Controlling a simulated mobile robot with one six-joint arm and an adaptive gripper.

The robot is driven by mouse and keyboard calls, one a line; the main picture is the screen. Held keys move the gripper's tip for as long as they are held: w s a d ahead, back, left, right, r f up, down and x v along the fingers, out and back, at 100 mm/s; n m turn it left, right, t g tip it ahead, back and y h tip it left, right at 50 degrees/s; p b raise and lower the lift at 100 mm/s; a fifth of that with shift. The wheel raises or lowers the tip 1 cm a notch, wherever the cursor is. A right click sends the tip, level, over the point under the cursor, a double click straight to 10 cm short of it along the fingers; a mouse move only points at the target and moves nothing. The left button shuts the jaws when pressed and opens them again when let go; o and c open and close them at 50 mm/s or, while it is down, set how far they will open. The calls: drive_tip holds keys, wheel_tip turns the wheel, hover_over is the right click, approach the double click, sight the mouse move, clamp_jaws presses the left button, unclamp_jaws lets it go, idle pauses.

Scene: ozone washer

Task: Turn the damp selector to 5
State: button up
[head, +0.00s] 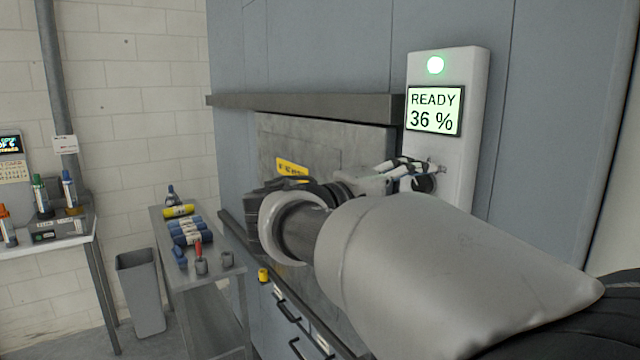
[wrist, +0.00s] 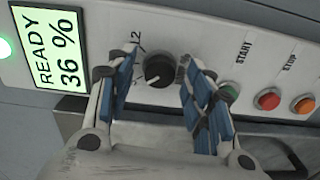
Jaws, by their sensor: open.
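The selector is a round black knob (wrist: 159,70) with a pale pointer mark, on the white control panel (head: 456,78). A printed scale shows beside it in the wrist view, with the figures 1 and 2 legible; the rest is hidden by my fingers. In the head view the dark knob (head: 424,184) is partly behind my fingers. My gripper (wrist: 160,64) is open, with one blue-padded finger on each side of the knob. Gaps show between the pads and the knob. In the head view my gripper (head: 408,171) is at the panel.
A lit display (head: 434,110) reads READY 36 %, with a green lamp (head: 435,65) above it. Green (wrist: 229,91), red (wrist: 267,99) and orange (wrist: 304,104) buttons lie right of the knob in the wrist view. A grey ledge (head: 310,105) juts out left of the panel.

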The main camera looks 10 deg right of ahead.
drive_tip(key=v, duration=1.1)
drive_tip(key=shift+a, duration=0.3)
drive_tip(key=shift+s, duration=0.1)
drive_tip(key=s+d+f+g+y, duration=0.2)
drive_tip(key=s+d+f+y, duration=0.15)
drive_tip(key=s+f, duration=0.45)
drive_tip(key=s+d+f+g+y, duration=0.1)
drive_tip(key=s+d+f+y, duration=0.2)
drive_tip(key=s+f+y, duration=0.5)
drive_tip(key=s+a+f+m+t+y, duration=0.1)
drive_tip(key=s+a+f+m+y, duration=0.2)
drive_tip(key=a+f, duration=0.6)
wheel_tip(320, 180, down, 3)
drive_tip(key=shift+s+a+f+y, duration=0.2)
drive_tip(key=shift+s+a+y, duration=0.15)
drive_tip(key=shift+s+y, duration=0.8)
drive_tip(key=shift+c, duration=0.6)
